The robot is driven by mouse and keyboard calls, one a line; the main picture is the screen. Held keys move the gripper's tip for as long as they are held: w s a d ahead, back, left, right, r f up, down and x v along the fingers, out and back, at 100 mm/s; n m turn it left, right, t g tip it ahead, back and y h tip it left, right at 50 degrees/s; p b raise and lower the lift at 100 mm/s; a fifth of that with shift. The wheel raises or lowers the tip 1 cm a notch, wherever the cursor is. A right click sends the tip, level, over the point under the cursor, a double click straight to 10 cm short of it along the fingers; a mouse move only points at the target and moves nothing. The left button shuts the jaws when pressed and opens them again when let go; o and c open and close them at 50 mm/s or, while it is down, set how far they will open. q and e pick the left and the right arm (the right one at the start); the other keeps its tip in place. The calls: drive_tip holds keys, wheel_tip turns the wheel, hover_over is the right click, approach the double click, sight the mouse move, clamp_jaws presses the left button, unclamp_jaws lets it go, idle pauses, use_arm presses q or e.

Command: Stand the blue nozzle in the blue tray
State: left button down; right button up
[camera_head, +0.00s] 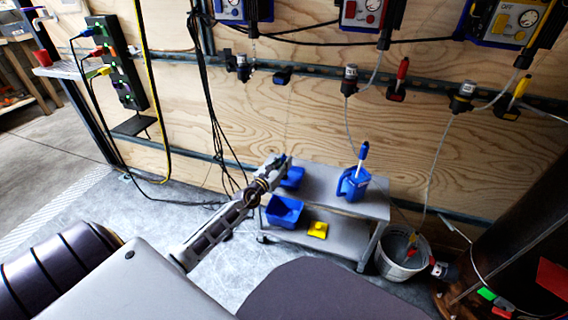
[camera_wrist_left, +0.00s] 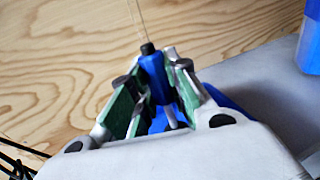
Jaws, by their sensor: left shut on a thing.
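My left gripper (camera_head: 274,164) is shut on the blue nozzle, at the left end of the cart's top. In the left wrist view the blue nozzle (camera_wrist_left: 153,70) stands between the green-lined fingers, its dark tip up, with a thin line rising behind it. A blue tray (camera_head: 293,179) is on the cart's top just below and right of the gripper. Part of this blue shape (camera_wrist_left: 228,104) shows behind the fingers in the left wrist view. The nozzle's lower end is mostly hidden by the fingers, so I cannot tell whether it touches the tray. My right gripper is not in view.
A taller blue holder (camera_head: 350,186) with a blue-and-white piece upright in it stands right on the cart (camera_head: 325,182). A blue bin (camera_head: 284,211) and yellow piece (camera_head: 318,230) are lower. A white bucket (camera_head: 394,266) stands right. The plywood wall (camera_head: 270,110) is close behind.

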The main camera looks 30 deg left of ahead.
use_arm(q)
drive_tip(key=shift+f, duration=0.25)
idle(0.3)
drive_tip(key=c, duration=1.3)
unclamp_jaws()
drive_tip(key=shift+s, duration=0.1)
drive_tip(key=s, duration=1.1)
drive_tip(key=shift+s+a, duration=0.2)
drive_tip(key=shift+s, duration=0.15)
idle(0.6)
